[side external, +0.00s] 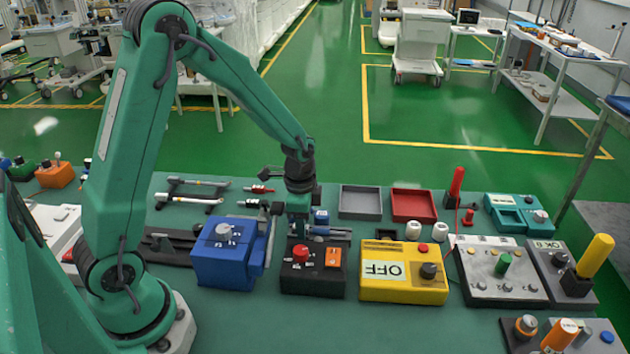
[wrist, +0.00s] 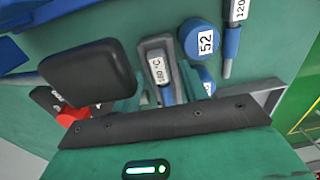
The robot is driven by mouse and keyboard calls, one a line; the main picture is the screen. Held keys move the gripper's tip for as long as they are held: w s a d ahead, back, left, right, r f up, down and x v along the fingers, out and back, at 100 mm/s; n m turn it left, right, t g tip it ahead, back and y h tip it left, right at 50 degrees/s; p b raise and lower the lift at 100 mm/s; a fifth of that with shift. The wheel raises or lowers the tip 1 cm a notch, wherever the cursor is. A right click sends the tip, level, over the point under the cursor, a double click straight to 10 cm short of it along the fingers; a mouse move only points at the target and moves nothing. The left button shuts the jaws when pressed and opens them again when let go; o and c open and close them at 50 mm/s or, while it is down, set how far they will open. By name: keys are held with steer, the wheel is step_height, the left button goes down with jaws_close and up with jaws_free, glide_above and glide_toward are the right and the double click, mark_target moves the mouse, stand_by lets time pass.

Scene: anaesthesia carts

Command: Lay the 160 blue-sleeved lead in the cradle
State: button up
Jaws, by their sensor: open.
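My gripper (side external: 298,226) points down behind the black box with a red button and is open. Its dark parts fill much of the wrist view. Past them in the wrist view, a white-labelled piece with a blue end (wrist: 160,72) lies in a grey slotted holder (wrist: 148,44); its label seems to read 160 °C, though it is small and partly hidden. I cannot tell whether this holder is the cradle. A blue-sleeved piece marked 120 (wrist: 232,42) lies to the right. In the side view, blue-sleeved pieces (side external: 322,231) lie just right of my gripper, too small to read.
A blue cap marked 52 (wrist: 198,40) is beside the holder. The black box (side external: 312,281), blue box (side external: 222,266) and yellow OFF box (side external: 390,287) stand close around. Grey (side external: 360,188) and red (side external: 413,192) trays lie behind. Bare green tabletop lies in front.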

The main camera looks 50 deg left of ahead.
steer(key=shift+r, duration=3.55)
steer(key=shift+s+r, duration=0.1)
steer(key=shift+r, duration=0.25)
steer(key=s+d+r+n+t, duration=0.1)
steer(key=s+r+n+t, duration=0.1)
steer(key=s+r+n, duration=0.2)
steer(key=s+d+r+n+t, duration=0.2)
steer(key=s+r+n, duration=0.3)
steer(key=s+r, duration=0.5)
steer(key=shift+s+d+t, duration=0.2)
steer(key=shift+s+t, duration=0.4)
steer(key=shift+s, duration=0.5)
